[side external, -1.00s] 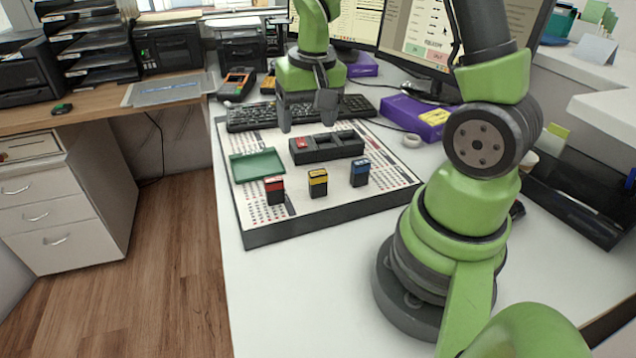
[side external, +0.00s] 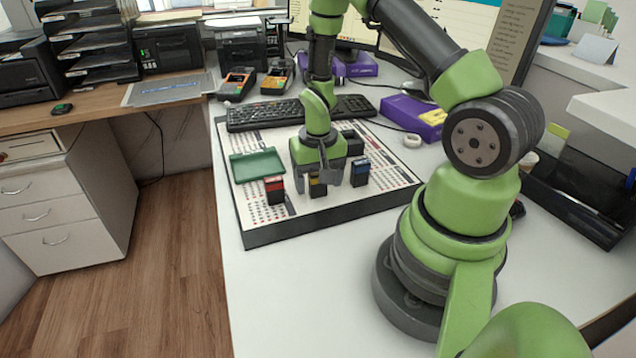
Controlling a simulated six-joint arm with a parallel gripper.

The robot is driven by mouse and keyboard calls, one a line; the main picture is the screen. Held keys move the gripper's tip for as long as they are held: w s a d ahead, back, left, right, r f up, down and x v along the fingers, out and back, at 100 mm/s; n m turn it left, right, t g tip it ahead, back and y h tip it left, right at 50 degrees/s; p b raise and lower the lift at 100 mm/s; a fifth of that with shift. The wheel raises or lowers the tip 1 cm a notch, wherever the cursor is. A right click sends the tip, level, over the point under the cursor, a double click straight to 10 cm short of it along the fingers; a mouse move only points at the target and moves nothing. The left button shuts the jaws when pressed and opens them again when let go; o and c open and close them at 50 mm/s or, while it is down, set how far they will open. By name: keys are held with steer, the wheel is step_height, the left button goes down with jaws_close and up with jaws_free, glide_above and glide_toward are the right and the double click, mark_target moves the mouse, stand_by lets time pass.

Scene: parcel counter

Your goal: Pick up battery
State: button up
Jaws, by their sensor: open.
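Three small upright blocks that look like batteries stand in a row on the printed board (side external: 378,197): a red and black one (side external: 275,191) at left, a yellow and black one (side external: 317,190) in the middle, and a blue and black one (side external: 360,173) at right. My gripper (side external: 316,183) points down, open, over the middle one. Its fingers appear on both sides of the yellow block and partly hide it; I cannot tell whether they touch it. The red and blue blocks stand just outside the fingers.
A black compartment holder (side external: 354,142) is mostly hidden behind my gripper. A shallow green tray (side external: 257,166) lies at the board's left. A keyboard (side external: 262,113), a purple box (side external: 414,117) and a white tape roll (side external: 412,141) are behind and right. The board's front is clear.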

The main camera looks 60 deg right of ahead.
steer(key=shift+f, duration=0.8)
steer(key=shift+c, duration=0.5)
steer(key=c, duration=0.9)
steer(key=shift+c, duration=0.2)
